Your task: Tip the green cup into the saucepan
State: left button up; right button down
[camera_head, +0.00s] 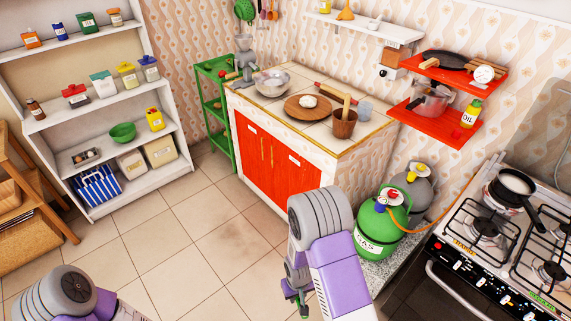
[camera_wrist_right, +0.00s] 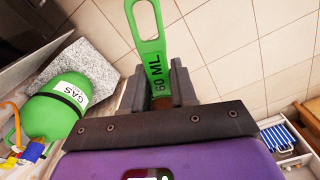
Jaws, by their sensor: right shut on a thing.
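My right gripper (camera_head: 296,284) is low in front of the red cabinet, shut on the green cup (camera_head: 302,304). In the right wrist view, the fingers (camera_wrist_right: 158,88) pinch its flat green handle (camera_wrist_right: 151,35), marked "60 ML", with a slot at the far end. The cup's bowl is hidden. The saucepan (camera_head: 514,183), dark outside with a pale inside and a black handle, stands on the stove at the right, well apart from the gripper. My left arm shows at the bottom left of the head view; its gripper is out of the picture.
The stove (camera_head: 470,262) has bare burner grates. A green gas bottle (camera_head: 378,232) with an orange hose stands between stove and red cabinet (camera_head: 272,165). Red shelves (camera_head: 440,118) hang above, with a pot and an oil bottle. The tiled floor (camera_head: 180,245) is clear.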

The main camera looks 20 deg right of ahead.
aim_at(512, 186)
jog(key=z, duration=0.6)
jog(key=i, duration=0.5)
jog(key=z, duration=1.1)
jog(key=i, duration=0.55)
jog(key=z, duration=0.45)
